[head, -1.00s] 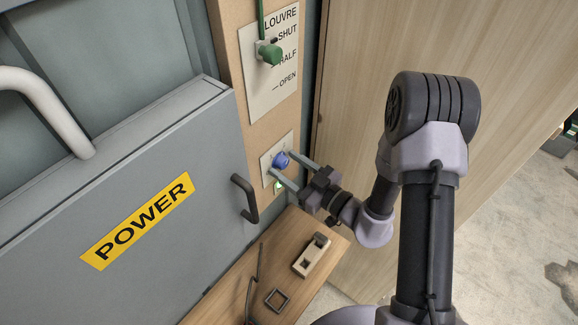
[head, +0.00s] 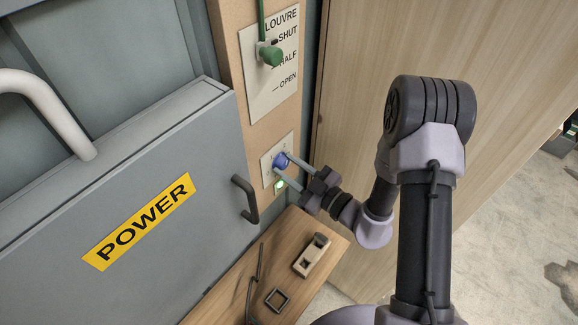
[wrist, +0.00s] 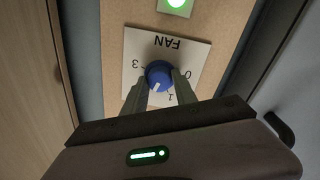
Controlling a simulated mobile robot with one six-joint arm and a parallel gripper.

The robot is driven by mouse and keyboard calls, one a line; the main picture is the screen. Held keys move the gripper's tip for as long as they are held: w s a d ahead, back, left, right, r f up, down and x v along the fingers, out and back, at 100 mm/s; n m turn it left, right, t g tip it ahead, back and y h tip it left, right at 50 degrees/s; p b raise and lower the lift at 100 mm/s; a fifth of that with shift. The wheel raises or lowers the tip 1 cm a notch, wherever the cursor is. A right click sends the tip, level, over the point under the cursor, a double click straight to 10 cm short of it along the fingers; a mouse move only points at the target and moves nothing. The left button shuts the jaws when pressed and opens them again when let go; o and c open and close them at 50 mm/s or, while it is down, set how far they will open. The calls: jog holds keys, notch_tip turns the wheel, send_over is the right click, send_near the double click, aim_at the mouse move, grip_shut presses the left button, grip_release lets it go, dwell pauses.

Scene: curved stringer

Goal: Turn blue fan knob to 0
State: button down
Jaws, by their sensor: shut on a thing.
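The blue fan knob (head: 281,161) sits on a small white plate (head: 267,166) on the wooden strip beside the grey cabinet. In the wrist view the knob (wrist: 158,72) is between my two fingers, and its pale pointer mark points down the picture, between the hidden part of the scale and the 1. The plate (wrist: 190,48) appears upside down, with FAN at the top, 3 at left, 0 at right and 1 below. The left finger covers part of the scale. My gripper (head: 284,165) is shut on the knob; it also shows in the wrist view (wrist: 160,80).
A green lamp (wrist: 176,3) is lit next to the fan plate. A green louvre lever (head: 271,56) is above it. The POWER cabinet door's dark handle (head: 245,199) is close at left. A wooden shelf (head: 228,285) below holds a block and small frame.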

jog(key=n, duration=0.3)
jog(key=shift+f+n, duration=0.1)
jog(key=shift+n, duration=0.3)
jog(key=n+b, duration=0.1)
jog(key=n, duration=0.2)
jog(key=shift+n+y, duration=0.3)
jog(key=shift+n, duration=0.1)
jog(key=n+b, duration=0.1)
jog(key=n, duration=0.3)
jog(key=shift+d, duration=0.1)
jog(key=n, duration=0.2)
jog(key=n+b, duration=0.1)
jog(key=n, duration=0.1)
jog(key=shift+f+n+g+y, duration=0.1)
jog(key=shift+n+g+y, duration=0.2)
jog(key=shift+n, duration=0.1)
jog(key=n+b, duration=0.2)
jog(key=n, duration=0.2)
jog(key=shift+w+n+g, duration=0.1)
jog(key=shift+n+g, duration=0.2)
jog(key=shift+n, duration=0.1)
jog(key=n+b, duration=0.2)
jog(key=n, duration=0.2)
jog(key=shift+n, duration=0.4)
jog(key=c, duration=1)
grip_release()
